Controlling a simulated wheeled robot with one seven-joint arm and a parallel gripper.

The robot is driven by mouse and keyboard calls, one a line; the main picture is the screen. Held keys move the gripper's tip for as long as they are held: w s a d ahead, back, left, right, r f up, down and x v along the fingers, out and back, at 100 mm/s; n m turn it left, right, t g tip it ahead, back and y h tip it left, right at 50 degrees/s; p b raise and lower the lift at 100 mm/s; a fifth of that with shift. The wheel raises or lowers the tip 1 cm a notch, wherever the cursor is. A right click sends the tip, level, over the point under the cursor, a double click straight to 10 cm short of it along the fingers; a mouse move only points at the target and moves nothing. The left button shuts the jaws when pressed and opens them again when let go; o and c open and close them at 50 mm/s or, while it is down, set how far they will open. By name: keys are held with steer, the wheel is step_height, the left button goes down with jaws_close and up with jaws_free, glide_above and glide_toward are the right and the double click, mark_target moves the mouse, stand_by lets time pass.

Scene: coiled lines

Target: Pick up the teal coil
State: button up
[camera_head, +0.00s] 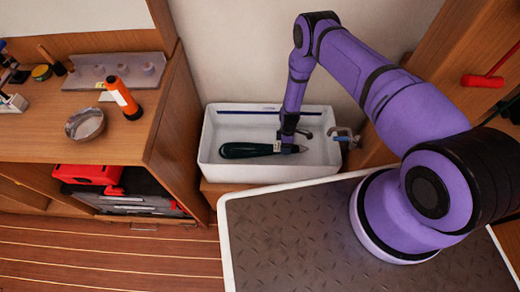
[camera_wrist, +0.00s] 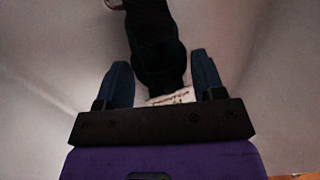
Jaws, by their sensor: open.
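A dark green, elongated object (camera_head: 245,150) lies on its side in the white basin, its narrow end to the right. I see no clear teal coil shape in either view. My gripper (camera_head: 290,140) reaches down into the basin at the narrow end of the green object. In the wrist view my gripper (camera_wrist: 160,60) has its two blue fingers apart. A very dark object (camera_wrist: 155,40) shows between and beyond them, with a pale patch (camera_wrist: 170,97) near the finger bases. I cannot tell whether the fingers touch it.
The white basin (camera_head: 215,165) has raised walls around my gripper. A metal clamp-like fitting (camera_head: 343,136) is at its right wall. A red-handled tool (camera_head: 485,80) hangs at right.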

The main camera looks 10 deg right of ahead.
steer(key=shift+x, duration=0.85)
steer(key=shift+d, duration=0.1)
steer(key=c, duration=0.9)
steer(key=shift+o, duration=0.2)
steer(key=shift+r, duration=0.1)
step_height(320, 180, up, 10)
steer(key=shift+f, duration=0.1)
